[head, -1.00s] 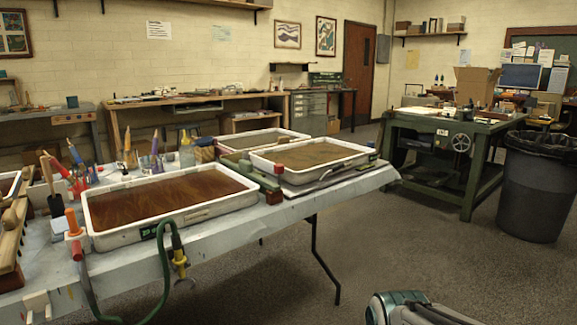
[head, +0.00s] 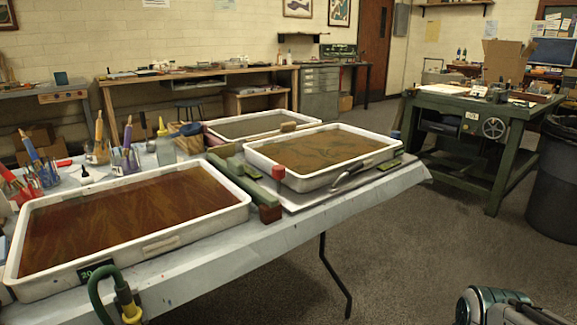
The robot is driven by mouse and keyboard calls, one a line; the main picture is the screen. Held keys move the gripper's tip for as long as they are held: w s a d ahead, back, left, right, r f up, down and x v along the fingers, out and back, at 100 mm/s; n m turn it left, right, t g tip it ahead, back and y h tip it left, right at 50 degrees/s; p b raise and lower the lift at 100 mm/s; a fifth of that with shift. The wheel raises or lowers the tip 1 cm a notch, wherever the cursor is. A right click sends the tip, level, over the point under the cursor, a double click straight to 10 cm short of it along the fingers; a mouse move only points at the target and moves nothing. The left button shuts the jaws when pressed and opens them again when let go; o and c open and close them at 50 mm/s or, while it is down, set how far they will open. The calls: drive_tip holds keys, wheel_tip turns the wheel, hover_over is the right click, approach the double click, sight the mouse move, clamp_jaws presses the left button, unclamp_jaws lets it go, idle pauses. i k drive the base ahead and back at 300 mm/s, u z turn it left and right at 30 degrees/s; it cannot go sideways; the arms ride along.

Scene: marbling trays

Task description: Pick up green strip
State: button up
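A long green strip (head: 243,189) lies on the table between the brown marbling tray and the right-hand tray, with a reddish-brown block at its near end. A shorter green piece (head: 228,150) lies behind it. A small flat green piece (head: 389,164) lies beside the right-hand tray's right side. I cannot tell which one the task names. Part of my arm (head: 508,308) shows at the bottom right, over the floor and apart from the table. My gripper's fingers are not visible.
The brown tray (head: 158,247) and the right-hand tray (head: 345,173) stand on the covered table (head: 215,265). A third tray (head: 212,131) is behind.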

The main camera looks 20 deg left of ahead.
sight(233, 169)
drive_tip(key=u, duration=0.35)
drive_tip(key=i, duration=0.75)
drive_tip(key=u, duration=0.55)
